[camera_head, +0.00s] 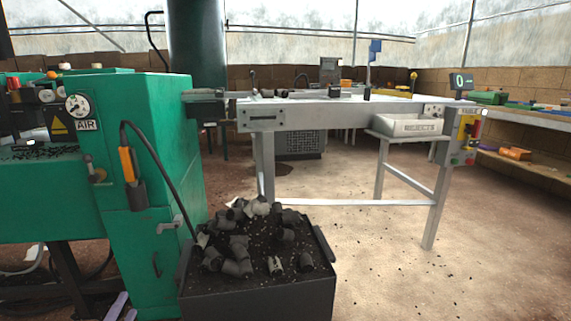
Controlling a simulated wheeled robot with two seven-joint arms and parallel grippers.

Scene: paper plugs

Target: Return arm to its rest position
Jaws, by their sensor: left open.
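My left gripper (127,303) shows only at the bottom left edge of the head view, as two pale purple finger parts. It is open, with nothing visible between the fingers. It is low, in front of the green machine (150,150) and left of the dark bin (262,294). The rest of the left arm is mostly out of the frame. My right gripper is not in view. Dark grey and black paper plugs (240,245) lie heaped in the bin.
A metal table (330,117) stands behind the bin, with a white tray (405,125) at its right. A side bench (530,118) with coloured items runs along the right wall. The floor (390,275) at the right front is clear apart from dark crumbs.

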